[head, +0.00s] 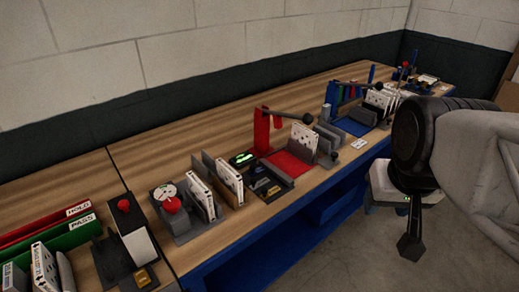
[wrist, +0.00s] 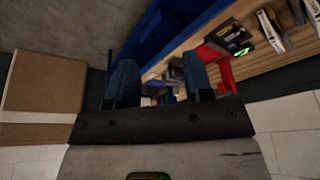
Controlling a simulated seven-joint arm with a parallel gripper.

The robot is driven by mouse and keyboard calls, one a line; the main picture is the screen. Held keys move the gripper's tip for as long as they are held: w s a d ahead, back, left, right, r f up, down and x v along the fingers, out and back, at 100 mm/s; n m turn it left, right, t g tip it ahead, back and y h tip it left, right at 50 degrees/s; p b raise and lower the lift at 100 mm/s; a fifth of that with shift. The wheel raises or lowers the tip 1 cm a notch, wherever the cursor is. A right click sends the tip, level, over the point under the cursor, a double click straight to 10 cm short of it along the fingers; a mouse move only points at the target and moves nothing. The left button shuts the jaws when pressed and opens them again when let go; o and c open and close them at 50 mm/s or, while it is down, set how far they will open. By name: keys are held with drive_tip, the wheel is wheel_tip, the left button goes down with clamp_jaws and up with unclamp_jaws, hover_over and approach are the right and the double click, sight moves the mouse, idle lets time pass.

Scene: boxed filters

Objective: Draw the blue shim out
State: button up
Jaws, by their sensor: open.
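My gripper (head: 411,243) hangs at the right of the head view, beyond the table's front edge, over the floor and well apart from the stations. In the wrist view its two fingers (wrist: 160,80) stand wide apart, with nothing held between them. In the head view a blue station (head: 352,126) stands towards the far end of the table. It has a blue post (head: 331,96) and a few small coloured strips beside it. Some look blue, but they are too small to tell which one is the blue shim.
A red station (head: 291,166) with a red post (head: 261,131) and white cards stands mid-table. Nearer are a grey fixture with a red knob (head: 172,206), a red-buttoned box (head: 132,231) and a green PASS bin (head: 75,236). A wall runs behind the table.

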drive_tip(key=w+a+r, duration=0.2)
drive_tip(key=w+r, duration=0.2)
drive_tip(key=g, duration=0.8)
hover_over(253, 167)
drive_tip(key=w, duration=0.3)
wheel_tip(253, 167, down, 20)
drive_tip(key=shift+w+a+f, duration=0.1)
drive_tip(key=shift+w+f, duration=0.3)
drive_tip(key=shift+f, duration=0.1)
drive_tip(key=shift+x, duration=3.8)
drive_tip(key=shift+s, duration=0.2)
